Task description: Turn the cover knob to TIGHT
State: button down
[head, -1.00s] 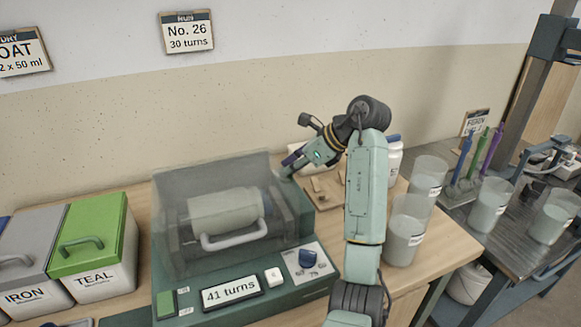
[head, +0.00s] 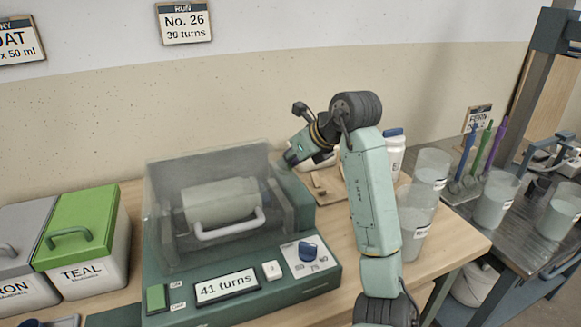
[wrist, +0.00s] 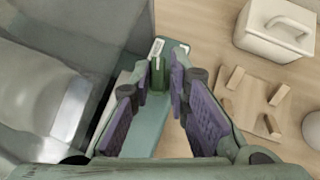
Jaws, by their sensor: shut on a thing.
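The mill (head: 258,291) is a green machine on the wooden bench, with a clear cover (head: 165,215) closed over a pale jar (head: 220,203). My gripper (head: 290,160) reaches down at the back right of the cover. In the wrist view, my gripper (wrist: 160,88) has its purple pads either side of a narrow dark green knob (wrist: 158,76), and is shut on it. The knob stands on a green housing beside the cover, near a small white label whose words are too small to read. The knob is hidden in the head view.
The front panel has a blue dial (head: 308,251), a white button (head: 272,270) and a display (head: 227,286) reading 41 turns. A white lidded box (wrist: 275,30) and a wooden stand (wrist: 250,100) lie right of my gripper.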

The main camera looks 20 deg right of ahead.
jog(key=shift+a+f+m+h+b, duration=0.15)
jog(key=shift+a+m+h+b, duration=0.1)
jog(key=shift+m+h+b, duration=0.25)
jog(key=shift+a+f+m+h+b, duration=0.1)
jog(key=shift+a+m+h+b, duration=0.15)
jog(key=shift+m+b, duration=0.35)
jog(key=shift+r, duration=0.1)
jog(key=c, duration=1.6)
grip_release()
jog(key=shift+c, duration=0.2)
